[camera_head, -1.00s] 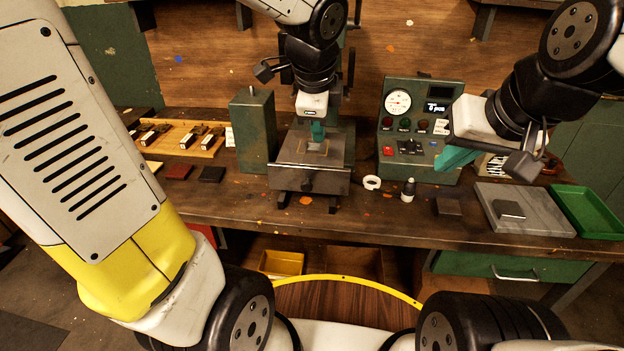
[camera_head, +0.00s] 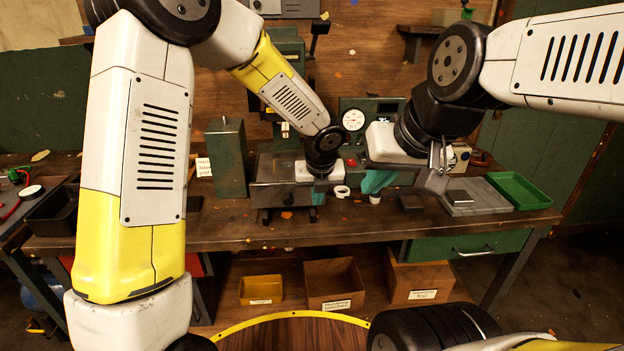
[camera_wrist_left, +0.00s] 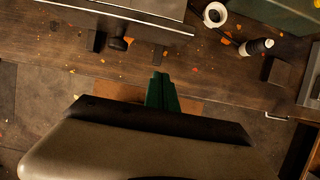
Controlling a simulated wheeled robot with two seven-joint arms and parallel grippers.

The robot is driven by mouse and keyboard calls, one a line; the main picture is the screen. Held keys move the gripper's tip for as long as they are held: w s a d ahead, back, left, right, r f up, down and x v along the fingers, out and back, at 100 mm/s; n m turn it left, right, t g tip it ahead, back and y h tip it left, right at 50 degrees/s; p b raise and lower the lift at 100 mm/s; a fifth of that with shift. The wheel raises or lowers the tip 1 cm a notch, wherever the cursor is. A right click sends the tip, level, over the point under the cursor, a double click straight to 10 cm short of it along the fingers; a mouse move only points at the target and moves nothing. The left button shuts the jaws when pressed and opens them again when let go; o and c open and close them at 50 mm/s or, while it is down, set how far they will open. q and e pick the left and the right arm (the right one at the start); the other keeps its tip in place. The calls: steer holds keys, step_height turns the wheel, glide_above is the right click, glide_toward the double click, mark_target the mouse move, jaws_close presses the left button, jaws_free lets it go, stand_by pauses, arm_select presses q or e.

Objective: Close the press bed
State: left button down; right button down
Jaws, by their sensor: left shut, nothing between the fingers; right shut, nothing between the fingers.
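The press bed (camera_head: 268,196) is a grey metal block at the foot of the green press (camera_head: 287,45). My left forearm and wrist hide its right part in the head view. In the left wrist view the bed (camera_wrist_left: 150,8) shows at the top, with a dark knob (camera_wrist_left: 120,43) sticking out from its front. My left gripper (camera_head: 318,197) is shut and empty. Its green fingers (camera_wrist_left: 162,92) are apart from the bed, in front of it and right of the knob, near the bench's front edge. My right gripper (camera_head: 375,182) is shut and empty, before the gauge panel.
A green post (camera_head: 227,158) stands left of the bed. A white ring (camera_head: 341,191) and a small bottle (camera_head: 375,197) lie to the right, with a dark block (camera_head: 411,203), a grey plate (camera_head: 486,197) and a green tray (camera_head: 520,190) beyond. Open bins sit below the bench.

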arm_select(q)
steer(key=x, duration=0.3)
steer(key=shift+w+f, duration=0.15)
steer(key=shift+f, duration=0.1)
steer(key=w, duration=0.2)
steer(key=shift+w+r, duration=0.15)
steer(key=shift+w, duration=0.75)
